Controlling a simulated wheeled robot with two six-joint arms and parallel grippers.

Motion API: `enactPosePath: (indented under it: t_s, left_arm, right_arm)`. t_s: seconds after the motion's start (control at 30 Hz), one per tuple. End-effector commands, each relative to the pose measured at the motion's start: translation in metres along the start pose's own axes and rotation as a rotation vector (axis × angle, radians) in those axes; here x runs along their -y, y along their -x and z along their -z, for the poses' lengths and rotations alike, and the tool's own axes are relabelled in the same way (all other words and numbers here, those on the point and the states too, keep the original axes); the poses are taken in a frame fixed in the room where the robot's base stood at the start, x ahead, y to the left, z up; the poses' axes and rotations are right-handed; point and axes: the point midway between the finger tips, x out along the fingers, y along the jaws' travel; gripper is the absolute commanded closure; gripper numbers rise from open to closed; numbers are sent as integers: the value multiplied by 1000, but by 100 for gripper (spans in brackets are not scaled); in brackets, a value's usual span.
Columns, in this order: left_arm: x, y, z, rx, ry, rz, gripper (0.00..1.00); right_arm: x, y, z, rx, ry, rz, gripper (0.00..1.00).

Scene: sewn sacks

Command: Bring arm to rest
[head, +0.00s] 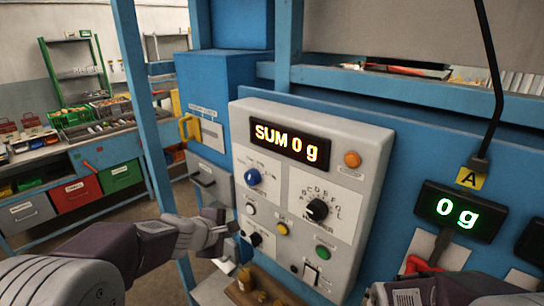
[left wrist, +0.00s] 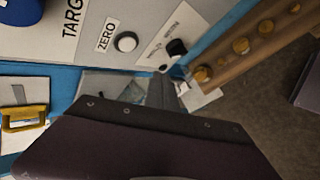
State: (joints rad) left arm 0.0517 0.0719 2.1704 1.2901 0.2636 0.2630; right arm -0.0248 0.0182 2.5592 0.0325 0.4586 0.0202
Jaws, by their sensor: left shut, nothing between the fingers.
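My left arm reaches in from the lower left in the head view. Its gripper (head: 228,226) is shut and empty, just left of the lower left part of a grey control box (head: 310,130). In the left wrist view the shut fingers (left wrist: 165,92) point towards the box's lower edge, near the white ZERO button (left wrist: 127,42) and a black knob (left wrist: 177,47). I cannot tell whether they touch anything. Part of my right arm (head: 420,290) shows at the bottom right of the head view, but its fingers are hidden or out of frame.
The box's display (head: 290,146) reads "SUM 0 g". A second display (head: 459,211) reads "0 g". A wooden block with brass weights (head: 262,290) sits below the box, close to my left gripper. A blue post (head: 140,90) stands behind my left arm. Shelves and bins fill the back left.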

Motion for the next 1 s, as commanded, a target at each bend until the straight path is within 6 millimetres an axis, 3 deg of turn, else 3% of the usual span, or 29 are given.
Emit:
enactPosePath:
  t_s: [0.03, 0.1, 0.2, 0.3, 0.4, 0.57, 1.0]
  left_arm:
    - [49, -22, -3, 15, -74, 57, 100]
    - [107, -30, -10, 52, -281, 172, 100]
    - [192, -25, -11, 139, -637, 360, 100]
    - [257, -6, 0, 245, -976, 531, 100]
    - [290, 17, 14, 334, -1217, 650, 100]
    - [304, 28, 27, 401, -1390, 717, 100]
    - [304, 28, 26, 403, -1393, 713, 100]
  right_arm:
    - [-1, -33, -4, 2, 0, 0, 42]
    - [-1, -50, -6, 2, 0, 0, 42]
    - [-1, -66, -8, 2, 0, 0, 42]
    - [-1, -70, -8, 2, 0, 0, 42]
    - [-1, -66, -8, 2, 0, 0, 42]
    - [-1, -66, -7, 1, 0, 0, 42]
    - [-1, -66, -7, 2, 0, 0, 42]
